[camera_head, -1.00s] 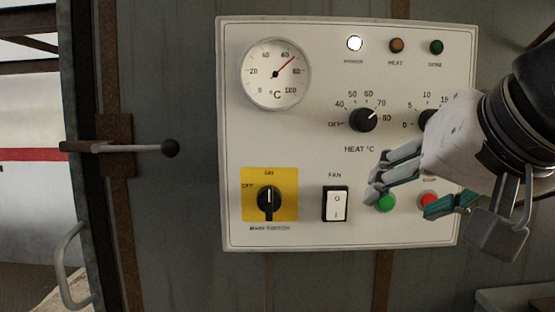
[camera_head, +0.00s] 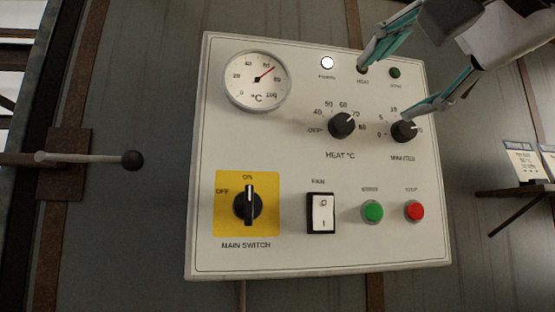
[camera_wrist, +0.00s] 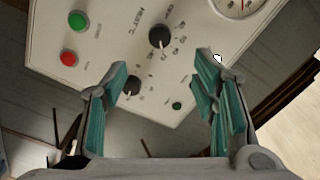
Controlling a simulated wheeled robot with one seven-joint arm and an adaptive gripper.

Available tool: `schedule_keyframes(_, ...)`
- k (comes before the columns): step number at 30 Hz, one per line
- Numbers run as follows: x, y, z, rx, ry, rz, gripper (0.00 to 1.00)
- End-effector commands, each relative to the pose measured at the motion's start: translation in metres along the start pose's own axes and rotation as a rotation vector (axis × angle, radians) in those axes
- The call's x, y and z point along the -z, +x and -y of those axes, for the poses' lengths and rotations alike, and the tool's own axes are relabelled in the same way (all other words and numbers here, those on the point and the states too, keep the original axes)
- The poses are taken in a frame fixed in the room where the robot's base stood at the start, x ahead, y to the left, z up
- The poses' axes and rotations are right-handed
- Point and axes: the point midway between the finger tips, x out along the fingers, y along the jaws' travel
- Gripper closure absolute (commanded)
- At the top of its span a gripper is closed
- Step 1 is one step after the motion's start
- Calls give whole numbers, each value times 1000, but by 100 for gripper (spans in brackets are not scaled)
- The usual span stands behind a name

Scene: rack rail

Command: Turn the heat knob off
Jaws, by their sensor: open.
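The heat knob (camera_head: 341,125) is a black round knob in the middle of the white control panel (camera_head: 270,262). Its pointer line aims up and right, near the 70 mark, away from OFF at its left. My gripper (camera_head: 387,88) is open and empty, up and right of the heat knob. One finger covers part of the panel near the HEAT lamp, and the other is by the minutes knob (camera_head: 404,131). In the wrist view, the heat knob (camera_wrist: 160,37) appears beyond the open fingers (camera_wrist: 160,72). No contact with it is visible.
The panel also holds a temperature dial (camera_head: 257,80), a lit white lamp (camera_head: 327,62), the main switch (camera_head: 248,205) at ON, a fan rocker (camera_head: 321,213), and green (camera_head: 372,211) and red (camera_head: 414,211) buttons. A door lever (camera_head: 90,158) projects at left.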

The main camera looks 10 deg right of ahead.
Motion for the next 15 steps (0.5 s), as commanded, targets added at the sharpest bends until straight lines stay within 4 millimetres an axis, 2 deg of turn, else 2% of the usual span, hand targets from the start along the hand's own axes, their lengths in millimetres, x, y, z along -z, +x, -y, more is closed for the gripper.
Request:
schedule_keyframes(5,-1,22,-1,-3,1,3,47)
schedule_keyframes(15,-2,89,-2,-4,-1,4,47)
